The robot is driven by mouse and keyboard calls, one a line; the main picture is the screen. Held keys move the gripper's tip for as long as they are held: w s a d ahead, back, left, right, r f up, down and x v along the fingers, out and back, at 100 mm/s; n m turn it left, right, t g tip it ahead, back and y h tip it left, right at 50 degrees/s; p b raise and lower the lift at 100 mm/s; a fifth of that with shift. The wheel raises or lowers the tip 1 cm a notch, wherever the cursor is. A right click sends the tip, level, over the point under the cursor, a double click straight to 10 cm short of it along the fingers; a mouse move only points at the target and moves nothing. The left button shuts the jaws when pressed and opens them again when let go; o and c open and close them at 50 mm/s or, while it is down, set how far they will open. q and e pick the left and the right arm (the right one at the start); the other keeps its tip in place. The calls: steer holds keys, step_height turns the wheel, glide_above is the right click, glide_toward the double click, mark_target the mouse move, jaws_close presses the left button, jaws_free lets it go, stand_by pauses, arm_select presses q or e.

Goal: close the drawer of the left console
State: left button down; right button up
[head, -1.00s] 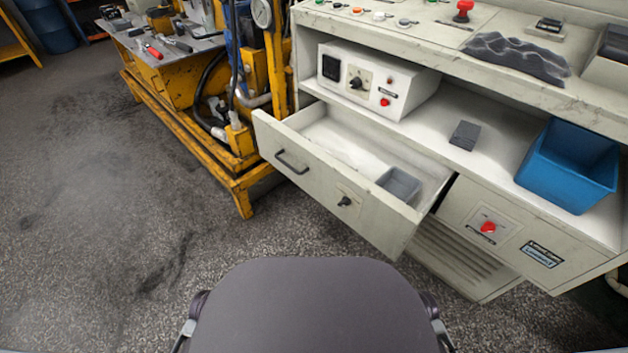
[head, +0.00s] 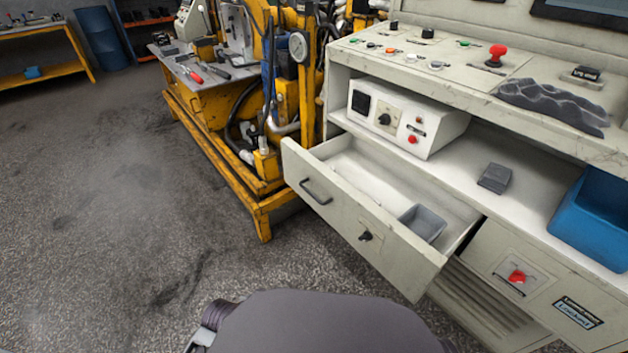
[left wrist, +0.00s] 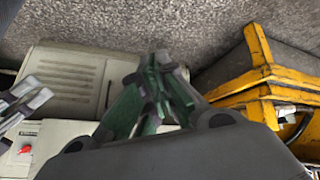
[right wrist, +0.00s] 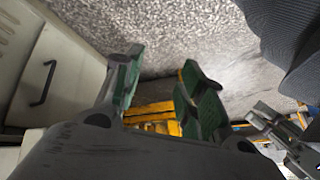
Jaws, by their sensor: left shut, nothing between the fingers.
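The left console (head: 462,86) is pale and worn. Its drawer (head: 365,220) is pulled out, with a dark bar handle (head: 316,192) and a black knob on the front. A small grey bin (head: 423,222) sits inside the drawer. Neither gripper shows in the head view. My left gripper (left wrist: 158,62) is shut and empty in the left wrist view, with pale console panels beside and beyond it. My right gripper (right wrist: 160,75) is open and empty in the right wrist view. A pale panel with a dark handle (right wrist: 43,83), apparently the drawer front, is left of it, apart from the fingers.
A yellow machine frame (head: 225,170) stands left of the drawer. A white control box (head: 405,118), a small dark block (head: 494,178) and a blue bin (head: 598,222) are on the console shelf. The speckled floor (head: 110,230) at left is clear.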

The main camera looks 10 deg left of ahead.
step_height(320, 180, up, 7)
steer(key=w+p, duration=0.3)
arm_select(q)
steer(key=w+a+r+m+t+y, duration=0.1)
steer(key=w+a+r+m+t, duration=0.2)
steer(key=w+a+r, duration=0.5)
steer(key=w+a+r+m+t+y, duration=0.1)
steer(key=w+a+r+m+t, duration=0.25)
steer(key=w+r, duration=0.45)
steer(key=w+a+r+m+t+y, duration=0.25)
steer(key=w+a+r, duration=0.3)
steer(key=w, duration=0.55)
steer(key=s+d+m+g+h, duration=0.2)
steer(key=s+d+m+h, duration=0.4)
steer(key=d+m+h, duration=0.5)
steer(key=m+h, duration=0.2)
steer(key=m, duration=0.2)
steer(key=shift+d+f+m+g+h+p, duration=0.15)
steer(key=shift+d+m+g+h+p, duration=0.15)
steer(key=shift+m+h, duration=0.1)
arm_select(e)
steer(key=s, duration=0.1)
steer(key=s+d+r+g+h, duration=0.1)
steer(key=s, duration=0.1)
steer(key=s+d+g, duration=0.1)
steer(key=shift+s+d+r+n+h, duration=0.2)
steer(key=shift+d+r+n+h, duration=0.05)
steer(key=shift+r+n+h, duration=0.05)
